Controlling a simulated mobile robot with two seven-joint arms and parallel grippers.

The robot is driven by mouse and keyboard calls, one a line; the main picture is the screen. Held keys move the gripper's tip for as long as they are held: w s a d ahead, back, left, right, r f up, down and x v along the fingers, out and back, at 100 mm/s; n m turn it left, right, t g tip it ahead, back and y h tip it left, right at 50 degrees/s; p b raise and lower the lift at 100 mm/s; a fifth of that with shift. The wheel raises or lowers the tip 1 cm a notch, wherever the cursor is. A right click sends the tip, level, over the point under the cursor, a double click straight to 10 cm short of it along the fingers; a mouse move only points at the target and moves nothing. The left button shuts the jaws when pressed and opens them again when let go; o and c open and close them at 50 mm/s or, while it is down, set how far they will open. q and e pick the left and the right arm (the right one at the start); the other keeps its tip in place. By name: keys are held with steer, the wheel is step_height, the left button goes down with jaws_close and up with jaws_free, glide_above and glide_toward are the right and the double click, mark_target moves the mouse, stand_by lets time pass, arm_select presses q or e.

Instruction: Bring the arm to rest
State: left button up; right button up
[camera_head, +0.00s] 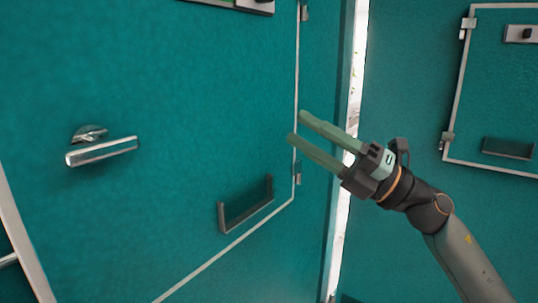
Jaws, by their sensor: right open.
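My right arm (468,262) reaches in from the lower right. Its gripper (296,127) is open, with two long green fingers pointing up and to the left. No object shows between the fingers. In the picture the fingertips overlap the right edge of a teal chamber door (200,110); I cannot tell whether they touch it. My left gripper is not in view.
The door carries a metal handle (102,150) and a dark holder (246,204), and looks closed. A bright narrow gap (340,235) separates it from a second teal chamber, whose panel (500,90) has hinges and another dark holder (508,149).

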steer(key=w+d+f+m+t+h, duration=0.1)
steer(key=d+f+m+t+h, duration=0.3)
steer(key=f+m, duration=0.55)
steer(key=d+f+m+t+h+p, duration=0.1)
steer(key=f+m+t+h, duration=0.3)
steer(key=f+m+h, duration=0.5)
steer(key=w+d+f+m+t+h, duration=0.1)
steer(key=d+f+m+t+h, duration=0.2)
steer(key=f+m, duration=0.75)
steer(key=s+d+f+m+g+h, duration=0.1)
steer(key=s+f+m+g, duration=0.1)
steer(key=s+f, duration=0.5)
steer(key=s+d+f+m+g+h, duration=0.1)
steer(key=s+f+h, duration=0.1)
steer(key=f, duration=1)
steer(key=s+f+m+g, duration=0.1)
steer(key=s+f+g, duration=0.2)
steer(key=s+f, duration=0.3)
steer(key=s+f+m+g+h+p, duration=0.1)
steer(key=s+f, duration=0.4)
steer(key=s, duration=0.5)
steer(key=shift+d+f+m+g, duration=0.4)
steer(key=shift+m+g, duration=0.4)
steer(key=shift+g, duration=0.2)
